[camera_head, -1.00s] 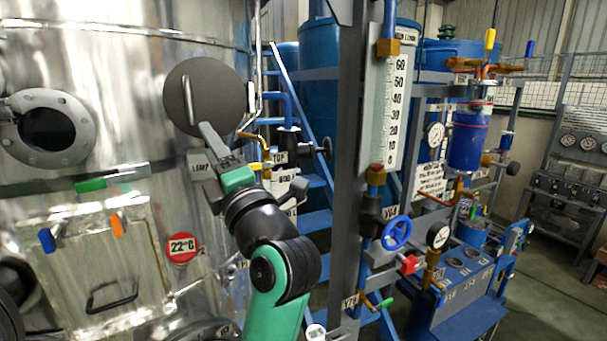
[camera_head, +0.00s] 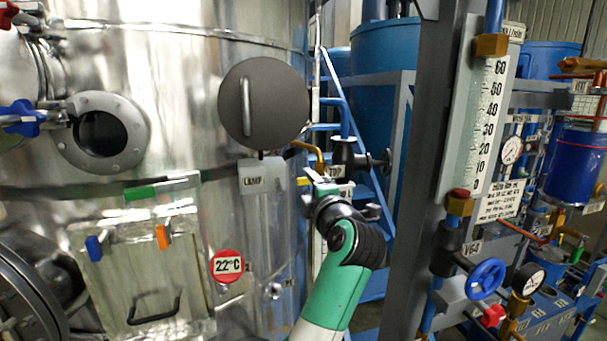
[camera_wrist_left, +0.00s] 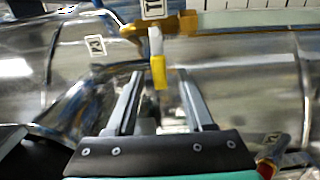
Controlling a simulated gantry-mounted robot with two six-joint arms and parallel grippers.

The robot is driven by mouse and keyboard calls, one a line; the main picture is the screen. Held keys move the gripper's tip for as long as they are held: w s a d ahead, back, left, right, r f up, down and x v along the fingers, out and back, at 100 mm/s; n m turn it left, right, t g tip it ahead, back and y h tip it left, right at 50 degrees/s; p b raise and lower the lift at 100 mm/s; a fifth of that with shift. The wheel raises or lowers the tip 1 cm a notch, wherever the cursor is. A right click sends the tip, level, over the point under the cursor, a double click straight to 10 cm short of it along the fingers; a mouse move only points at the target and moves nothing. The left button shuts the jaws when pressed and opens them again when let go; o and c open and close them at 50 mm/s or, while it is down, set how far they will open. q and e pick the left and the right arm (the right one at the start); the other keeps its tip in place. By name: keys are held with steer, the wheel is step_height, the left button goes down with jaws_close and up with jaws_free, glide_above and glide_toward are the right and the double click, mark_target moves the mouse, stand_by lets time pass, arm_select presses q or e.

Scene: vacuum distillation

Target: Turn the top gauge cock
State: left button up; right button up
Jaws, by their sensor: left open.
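The top gauge cock shows in the left wrist view as a yellow lever (camera_wrist_left: 159,75) with a pale stem, hanging from a horizontal brass fitting (camera_wrist_left: 180,24). A tag (camera_wrist_left: 154,8) stands above it. My left gripper (camera_wrist_left: 162,84) is open, with one finger on each side of the lever's lower end; I cannot tell whether either touches it. In the head view my left gripper (camera_head: 318,186) is at the tank's right edge, just under the brass pipe (camera_head: 318,158) and the TOP tag (camera_head: 334,171). Its fingertips are mostly hidden there. My right gripper is not in view.
The steel tank (camera_head: 200,60) fills the left, with a round grey cover (camera_head: 265,105) and a lamp box (camera_head: 262,205) close to the gripper. A black valve (camera_head: 345,154) sits just right of the cock. A grey post (camera_head: 415,170) stands farther right.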

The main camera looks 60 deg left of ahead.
mark_target(306, 180)
arm_select(q)
steer(key=a, duration=0.3)
steer(key=w+a+p, duration=0.1)
steer(key=a, duration=0.2)
steer(key=shift+w, duration=0.1)
steer(key=shift+d, duration=0.1)
jaws_close()
stand_by(1.0)
